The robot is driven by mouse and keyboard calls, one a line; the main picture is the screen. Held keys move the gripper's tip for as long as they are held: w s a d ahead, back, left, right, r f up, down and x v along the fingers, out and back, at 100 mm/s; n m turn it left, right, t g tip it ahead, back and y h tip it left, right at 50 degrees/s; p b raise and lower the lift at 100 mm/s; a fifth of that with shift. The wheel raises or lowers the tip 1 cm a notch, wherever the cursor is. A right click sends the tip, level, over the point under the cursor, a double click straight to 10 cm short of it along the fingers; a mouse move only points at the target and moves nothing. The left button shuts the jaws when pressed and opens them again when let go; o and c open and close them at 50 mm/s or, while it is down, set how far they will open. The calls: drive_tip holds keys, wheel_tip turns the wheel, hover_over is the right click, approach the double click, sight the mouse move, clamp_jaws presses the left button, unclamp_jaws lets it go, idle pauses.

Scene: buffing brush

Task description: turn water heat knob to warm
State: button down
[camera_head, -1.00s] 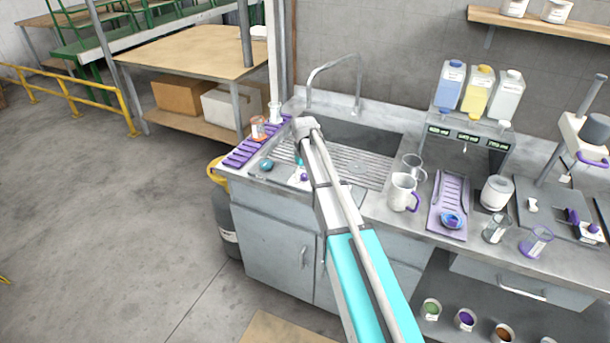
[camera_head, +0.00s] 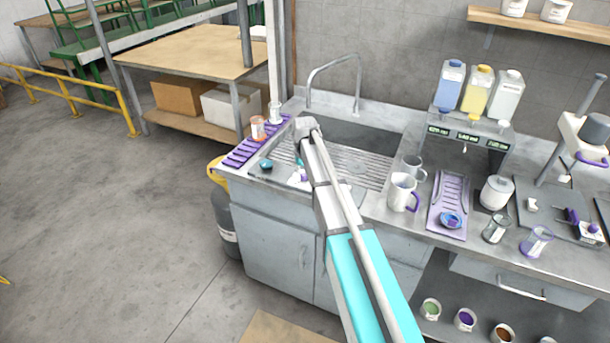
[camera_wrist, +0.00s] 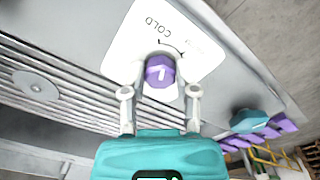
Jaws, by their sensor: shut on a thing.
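The water heat knob (camera_wrist: 158,71) is purple with a white mark on its face. It sits on a white plate (camera_wrist: 205,52) with a curved line and the word COLD, which reads upside down in the wrist view. Fainter lettering on the plate's other side is too small to read. My gripper (camera_wrist: 160,82) is shut on the knob, with one pale finger on each side. In the head view, my gripper (camera_head: 301,170) is at the sink's front-left corner, partly behind my arm. The mark's exact setting is hard to tell.
A ridged metal drainboard and sink (camera_head: 365,175) lie beside the plate. A teal round knob (camera_head: 266,165) and a purple rack (camera_head: 250,146) are to the left. A white mug (camera_head: 403,192) stands to the right. The floor at the left is open.

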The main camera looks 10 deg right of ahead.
drive_tip(key=m, duration=0.5)
drive_tip(key=shift+m, duration=2.2)
drive_tip(key=shift+c, duration=1.9)
unclamp_jaws()
drive_tip(key=shift+r, duration=0.1)
